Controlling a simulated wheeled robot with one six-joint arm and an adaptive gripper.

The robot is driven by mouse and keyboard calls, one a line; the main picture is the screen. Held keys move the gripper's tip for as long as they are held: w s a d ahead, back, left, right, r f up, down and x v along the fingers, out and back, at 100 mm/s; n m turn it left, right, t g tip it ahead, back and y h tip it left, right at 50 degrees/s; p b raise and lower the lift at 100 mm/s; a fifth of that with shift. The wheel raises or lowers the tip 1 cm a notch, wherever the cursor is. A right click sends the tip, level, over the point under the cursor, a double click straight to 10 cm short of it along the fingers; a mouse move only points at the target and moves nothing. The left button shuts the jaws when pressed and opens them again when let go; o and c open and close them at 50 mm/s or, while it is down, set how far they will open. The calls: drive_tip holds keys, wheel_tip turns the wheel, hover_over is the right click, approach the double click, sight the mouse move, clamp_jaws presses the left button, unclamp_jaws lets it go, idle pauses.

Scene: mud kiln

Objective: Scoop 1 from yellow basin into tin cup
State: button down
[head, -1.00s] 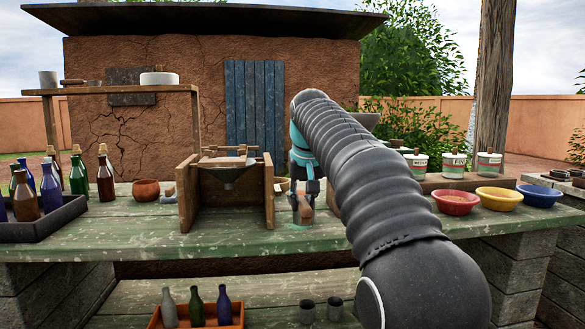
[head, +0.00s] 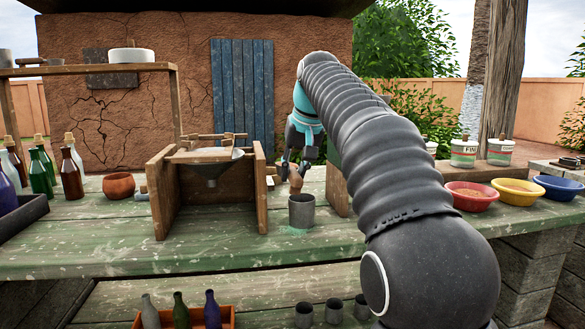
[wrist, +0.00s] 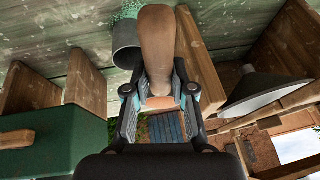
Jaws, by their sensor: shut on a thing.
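A grey tin cup (head: 301,211) stands upright on the table just below and in front of the gripper. The cup also shows in the wrist view (wrist: 126,46), partly behind the handle. The yellow basin (head: 518,194) sits at the right, between a red and a blue one, well away from the gripper.
The stand's wooden side wall (head: 260,190) and funnel (head: 212,168) are close left of the gripper. A green box (wrist: 60,143) is near it in the wrist view. Greenish powder lies around the cup. Bottles stand far left; more tin cups (head: 333,312) are on the lower shelf.

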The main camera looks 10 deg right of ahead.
drive_tip(key=shift+d+f+m+y, duration=0.25)
drive_tip(key=shift+f+y, duration=0.4)
drive_tip(key=shift+y, duration=0.45)
drive_tip(key=shift+d+f+m+y, duration=0.2)
drive_tip(key=shift+f+y, duration=0.4)
drive_tip(key=shift+y, duration=0.5)
drive_tip(key=f+y, duration=0.1)
drive_tip(key=m+y, duration=0.1)
drive_tip(key=y, duration=0.1)
drive_tip(key=shift+d+f+t+y+b, duration=0.3)
drive_tip(key=shift+f+t+b, duration=0.1)
drive_tip(key=shift+d+y+b, duration=0.2)
drive_tip(key=shift+y+b, duration=0.35)
drive_tip(key=shift+y, duration=0.05)
drive_tip(key=shift+r+p, duration=0.75)
